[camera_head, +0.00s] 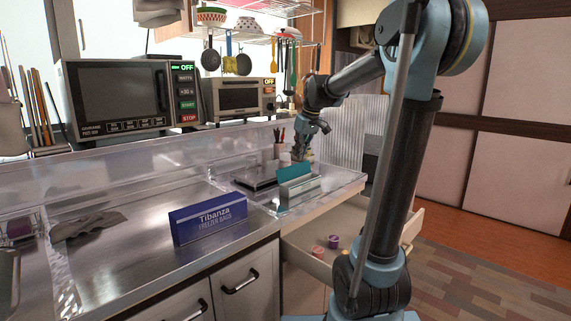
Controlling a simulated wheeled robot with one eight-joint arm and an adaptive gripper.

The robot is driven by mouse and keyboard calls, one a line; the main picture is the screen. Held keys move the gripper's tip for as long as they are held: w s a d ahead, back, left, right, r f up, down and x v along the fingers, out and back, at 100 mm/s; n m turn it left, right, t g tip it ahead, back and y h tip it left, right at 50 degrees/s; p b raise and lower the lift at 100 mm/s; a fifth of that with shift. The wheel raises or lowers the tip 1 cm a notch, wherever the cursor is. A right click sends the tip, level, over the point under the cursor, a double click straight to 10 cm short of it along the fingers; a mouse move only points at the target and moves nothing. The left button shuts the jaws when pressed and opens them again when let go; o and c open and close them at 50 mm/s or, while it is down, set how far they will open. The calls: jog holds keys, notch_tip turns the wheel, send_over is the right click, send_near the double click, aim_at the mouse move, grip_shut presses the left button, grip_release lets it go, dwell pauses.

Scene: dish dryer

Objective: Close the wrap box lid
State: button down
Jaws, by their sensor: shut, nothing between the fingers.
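A small silver-grey and teal box (299,191), which looks like the wrap box, stands on the counter near its right end. A teal flap (294,172) stands up at its top and looks like its raised lid. My gripper (301,156) is just above and behind this flap, pointing down. It is shut and holds nothing. It is small in this view, and I cannot tell whether it touches the flap.
A blue freezer bags box (209,218) stands left of the wrap box. A dark flat tray (256,180) and a utensil cup (279,150) are behind it. An open drawer (309,262) juts out below.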

jog(key=r+n, duration=0.1)
jog(key=r, duration=0.1)
send_over(293, 171)
jog(key=w+a, duration=0.2)
notch_tip(293, 171, down, 8)
jog(key=shift+w+a+f+n+y, duration=0.25)
jog(key=shift+w+a+n+y, duration=0.05)
jog(key=shift+w+a, duration=0.15)
jog(key=shift+s+a+r, duration=0.1)
jog(key=shift+s, duration=0.05)
dwell(0.6)
jog(key=shift+d+t+y, duration=0.25)
jog(key=shift+t+y, duration=0.05)
jog(key=shift+y, duration=0.1)
